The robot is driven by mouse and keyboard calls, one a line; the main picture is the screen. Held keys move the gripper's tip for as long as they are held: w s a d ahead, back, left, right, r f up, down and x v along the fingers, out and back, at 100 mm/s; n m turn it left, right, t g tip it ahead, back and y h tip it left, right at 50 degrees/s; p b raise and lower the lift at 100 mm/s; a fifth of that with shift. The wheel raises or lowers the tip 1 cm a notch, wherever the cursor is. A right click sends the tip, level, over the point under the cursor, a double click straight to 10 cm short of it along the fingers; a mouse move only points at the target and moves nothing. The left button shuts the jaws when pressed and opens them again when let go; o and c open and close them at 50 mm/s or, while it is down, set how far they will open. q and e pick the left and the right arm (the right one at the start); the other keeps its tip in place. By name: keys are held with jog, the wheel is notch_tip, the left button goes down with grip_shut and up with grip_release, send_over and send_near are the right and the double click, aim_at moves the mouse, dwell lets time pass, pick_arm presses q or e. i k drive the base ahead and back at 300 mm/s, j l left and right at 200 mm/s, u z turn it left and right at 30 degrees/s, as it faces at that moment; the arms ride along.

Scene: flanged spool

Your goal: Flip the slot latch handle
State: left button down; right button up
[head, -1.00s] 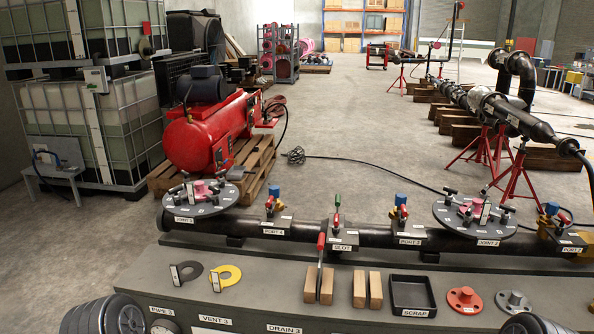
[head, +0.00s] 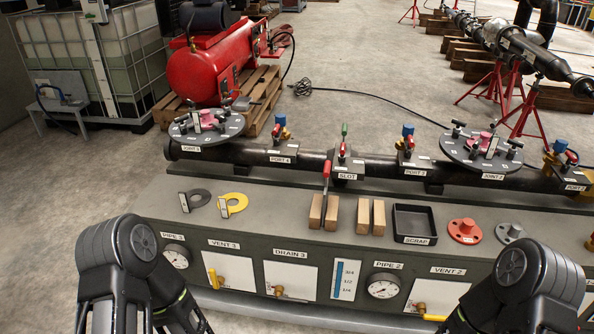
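The slot station (head: 347,168) sits midway along the black pipe, with a label reading SLOT. A small upright handle with a green tip (head: 344,129) rises from it; its exact latch position is too small to tell. A separate red-handled piece (head: 326,169) stands upright in front of it, its thin lower part between two wooden blocks (head: 323,212). Parts of my two arms show at the bottom left and bottom right. Both grippers are outside the picture, so nothing of their fingers shows.
Flanged joints labelled JOINT 3 (head: 206,125) and JOINT 2 (head: 480,148) flank the slot. On the bench ledge are a yellow ring (head: 233,203), a black scrap tray (head: 414,222) and a red flange (head: 464,231). Gauges and valves line the front panel.

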aim_at(342, 158)
jog(key=i+l, duration=0.35)
jog(key=l, duration=0.15)
jog(key=i+l, duration=0.35)
jog(key=l+u, duration=0.1)
jog(key=u, duration=1.05)
